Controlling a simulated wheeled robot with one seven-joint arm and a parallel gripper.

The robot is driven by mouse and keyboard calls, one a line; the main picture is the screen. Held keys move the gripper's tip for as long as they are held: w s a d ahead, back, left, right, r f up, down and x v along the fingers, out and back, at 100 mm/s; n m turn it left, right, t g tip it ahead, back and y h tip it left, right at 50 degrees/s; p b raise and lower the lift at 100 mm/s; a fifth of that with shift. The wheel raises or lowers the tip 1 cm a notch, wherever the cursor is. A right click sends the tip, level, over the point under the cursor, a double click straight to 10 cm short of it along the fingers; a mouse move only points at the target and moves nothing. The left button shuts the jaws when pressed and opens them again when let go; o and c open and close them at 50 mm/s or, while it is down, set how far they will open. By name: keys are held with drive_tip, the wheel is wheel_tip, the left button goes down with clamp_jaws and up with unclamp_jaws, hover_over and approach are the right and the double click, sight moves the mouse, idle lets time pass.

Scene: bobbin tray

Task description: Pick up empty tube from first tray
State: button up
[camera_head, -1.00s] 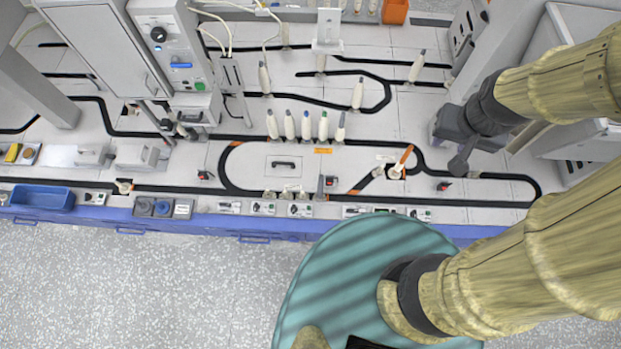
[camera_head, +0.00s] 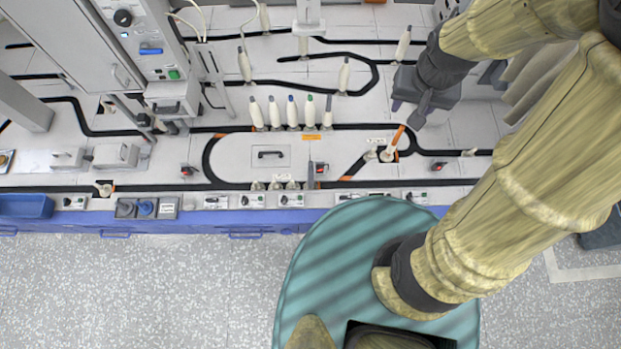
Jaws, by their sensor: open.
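A thin orange tube (camera_head: 398,138), with no white yarn on it, stands on a small round white tray (camera_head: 387,155) on the black track, right of the row of bobbins. It leans a little to the right in the picture. My gripper (camera_head: 407,112) is dark grey and open, above and just beyond the tube's top. Its fingers point down toward the front, and it looks empty. I see no contact between the fingers and the tube.
Several white bobbins (camera_head: 292,112) stand in a row left of the tube. A small tray peg (camera_head: 370,154) sits just left of it. A grey cabinet with a control panel (camera_head: 140,45) rises at the left. A blue bin (camera_head: 25,206) is at the front left edge.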

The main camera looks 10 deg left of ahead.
drive_tip(key=w+a+f+g+b, duration=0.1)
drive_tip(key=w+a+f+b, duration=0.1)
drive_tip(key=a+f+b, duration=0.6)
drive_tip(key=w+a+f+b, duration=0.25)
drive_tip(key=f+b, duration=0.25)
drive_tip(key=f, duration=0.6)
drive_tip(key=g+b, duration=0.1)
drive_tip(key=b, duration=0.9)
hover_over(311, 167)
wheel_tip(311, 167, down, 14)
drive_tip(key=shift+w+f, duration=0.25)
drive_tip(key=shift+w, duration=0.15)
drive_tip(key=shift+a, duration=0.1)
wheel_tip(311, 167, down, 12)
drive_tip(key=b, duration=0.3)
drive_tip(key=shift+f+b, duration=0.1)
drive_tip(key=shift+b, duration=0.2)
wheel_tip(311, 167, down, 5)
drive_tip(key=shift+f+b, duration=0.15)
drive_tip(key=shift+b, duration=1.05)
drive_tip(key=shift+c, duration=0.3)
